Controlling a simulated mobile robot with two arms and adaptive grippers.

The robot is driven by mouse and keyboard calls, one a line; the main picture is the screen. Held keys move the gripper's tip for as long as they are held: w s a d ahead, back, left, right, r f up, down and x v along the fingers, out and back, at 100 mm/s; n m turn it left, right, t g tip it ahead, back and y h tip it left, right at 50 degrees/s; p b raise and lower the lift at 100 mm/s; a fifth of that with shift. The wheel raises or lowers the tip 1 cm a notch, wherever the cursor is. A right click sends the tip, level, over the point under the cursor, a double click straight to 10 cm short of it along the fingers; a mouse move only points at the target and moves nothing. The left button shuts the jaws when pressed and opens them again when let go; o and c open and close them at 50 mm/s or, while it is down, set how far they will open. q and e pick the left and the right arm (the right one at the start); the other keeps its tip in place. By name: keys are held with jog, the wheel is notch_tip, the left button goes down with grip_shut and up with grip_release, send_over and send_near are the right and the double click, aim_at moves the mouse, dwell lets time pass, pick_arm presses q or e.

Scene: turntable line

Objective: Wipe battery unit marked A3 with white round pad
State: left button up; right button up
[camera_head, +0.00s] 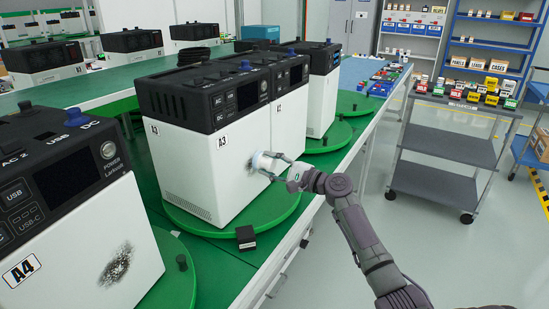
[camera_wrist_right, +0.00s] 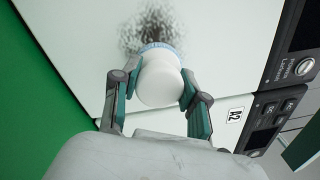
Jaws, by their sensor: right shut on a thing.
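The battery unit marked A3 (camera_head: 185,165), white with a black top, stands upright on a green turntable (camera_head: 283,210). My right gripper (camera_head: 272,166) is at its right-hand side face, shut on the white round pad (camera_head: 261,160). In the right wrist view the pad (camera_wrist_right: 158,82) sits between the two fingers, its blue rim against or very close to the white face. A dark speckled smudge (camera_wrist_right: 150,28) shows on that face just beyond the pad, which hides part of it. My left gripper is not in view.
A battery unit marked A4 (camera_head: 70,270) with a dark smudge stands in the left foreground. More units stand behind A3 along the green table. A small black block (camera_head: 246,238) is at the turntable's front. A grey cart (camera_head: 448,150) stands to the right, with open floor before it.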

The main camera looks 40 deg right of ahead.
jog(key=shift+s+a+r+p, duration=0.1)
jog(key=shift+s+a+p, duration=0.25)
jog(key=shift+a+p, duration=0.4)
jog(key=shift+s+a+f+p, duration=0.1)
jog(key=shift+s+a+p, duration=0.3)
jog(key=shift+a, duration=0.6)
jog(key=shift+s+a+r+p, duration=0.1)
jog(key=shift+s+a+p, duration=0.2)
jog(key=shift+a+p, duration=0.45)
jog(key=shift+s+a, duration=0.3)
jog(key=shift+a, duration=0.5)
jog(key=shift+d, duration=0.1)
